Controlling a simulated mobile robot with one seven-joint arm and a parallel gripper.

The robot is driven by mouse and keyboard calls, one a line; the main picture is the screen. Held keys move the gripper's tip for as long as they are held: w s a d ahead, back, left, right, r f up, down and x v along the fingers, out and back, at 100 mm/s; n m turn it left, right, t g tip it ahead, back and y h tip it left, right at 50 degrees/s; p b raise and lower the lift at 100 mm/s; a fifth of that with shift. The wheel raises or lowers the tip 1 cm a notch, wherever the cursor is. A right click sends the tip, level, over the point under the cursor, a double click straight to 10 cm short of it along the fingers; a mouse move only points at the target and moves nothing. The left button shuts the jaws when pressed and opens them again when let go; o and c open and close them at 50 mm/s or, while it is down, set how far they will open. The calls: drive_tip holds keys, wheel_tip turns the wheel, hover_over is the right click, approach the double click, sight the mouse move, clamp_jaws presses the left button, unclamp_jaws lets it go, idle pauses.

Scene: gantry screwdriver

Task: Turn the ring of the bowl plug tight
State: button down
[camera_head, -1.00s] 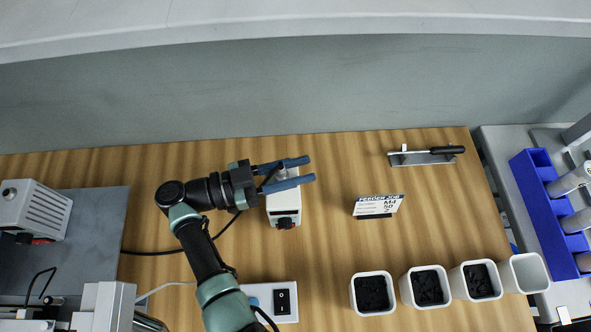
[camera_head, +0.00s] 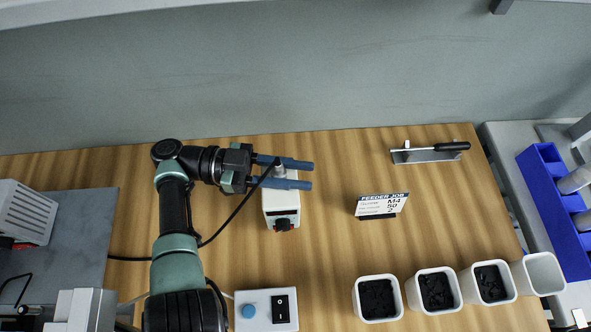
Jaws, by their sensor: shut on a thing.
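A white box (camera_head: 272,212) with a dark knob (camera_head: 284,223) on its front stands on the wooden table. The bowl plug with its ring (camera_head: 281,172) is at the box's back end, and only a small grey part shows between my fingers. A black cable (camera_head: 235,212) runs from there down to the left. My gripper (camera_head: 304,174) has two long blue fingers lying across the plug from the left. It is shut on the ring. The fingers hide most of the ring and plug, so I cannot see how the ring is seated.
A switch box (camera_head: 266,311) is at the front. Several white bins (camera_head: 396,301) line the front right. A sign (camera_head: 381,205) and a black-handled tool on a plate (camera_head: 432,152) stand right of my gripper. A grey wall (camera_head: 300,85) closes the back.

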idle(0.5)
drive_tip(key=c, duration=0.6)
unclamp_jaws()
wheel_tip(320, 180, up, 10)
drive_tip(key=p, duration=0.3)
drive_tip(key=shift+p, duration=0.4)
